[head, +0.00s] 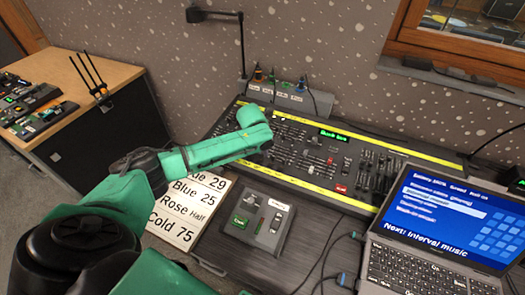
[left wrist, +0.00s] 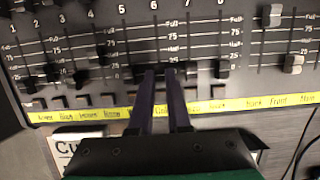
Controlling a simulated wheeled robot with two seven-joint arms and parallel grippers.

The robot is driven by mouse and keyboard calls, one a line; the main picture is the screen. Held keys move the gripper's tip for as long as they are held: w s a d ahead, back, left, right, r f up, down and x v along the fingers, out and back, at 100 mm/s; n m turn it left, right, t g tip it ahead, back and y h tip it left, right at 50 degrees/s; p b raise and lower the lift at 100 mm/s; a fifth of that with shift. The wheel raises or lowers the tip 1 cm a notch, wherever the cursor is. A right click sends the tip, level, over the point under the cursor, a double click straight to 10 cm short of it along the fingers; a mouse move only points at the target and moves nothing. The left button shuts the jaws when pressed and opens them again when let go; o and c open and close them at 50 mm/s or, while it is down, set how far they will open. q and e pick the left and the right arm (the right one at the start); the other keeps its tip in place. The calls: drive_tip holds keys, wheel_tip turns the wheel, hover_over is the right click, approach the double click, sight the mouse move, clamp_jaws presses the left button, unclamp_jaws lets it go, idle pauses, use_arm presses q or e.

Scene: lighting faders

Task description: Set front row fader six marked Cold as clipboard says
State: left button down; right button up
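The lighting console (head: 352,191) stands on the table with a yellow label strip (left wrist: 215,106) along its front edge. My left arm reaches over it, and my left gripper (head: 262,133) is down at its left part. In the left wrist view the two fingers of my left gripper (left wrist: 160,72) straddle the column numbered 6, with a narrow gap between them. The "Cold" label partly shows between them. The fader six knob is mostly hidden, so I cannot tell whether they grip it. The clipboard sheet (head: 185,213) reads "Cold 75", "Rose Half" and "Blue 25". My right gripper is not in view.
Neighbouring fader knobs stand close on both sides, such as fader eight (left wrist: 222,69). A laptop (head: 440,215) stands at the right. A small box with switches (head: 258,221) lies in front of the console. A lamp (head: 243,50) rises behind it.

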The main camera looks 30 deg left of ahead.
use_arm(q)
drive_tip(key=shift+w, duration=0.25)
drive_tip(key=shift+w+a+r+b, duration=0.1)
drive_tip(key=shift+w+r+b, duration=0.05)
drive_tip(key=shift+w+b, duration=1.65)
drive_tip(key=c, duration=1.1)
unclamp_jaws()
drive_tip(key=shift+w, duration=0.15)
drive_tip(key=shift+r+p, duration=0.15)
drive_tip(key=shift+p, duration=0.2)
wheel_tip(320, 180, up, 3)
drive_tip(key=p, duration=0.2)
drive_tip(key=shift+f+p, duration=0.2)
drive_tip(key=shift+p, duration=0.15)
drive_tip(key=shift+f, duration=0.1)
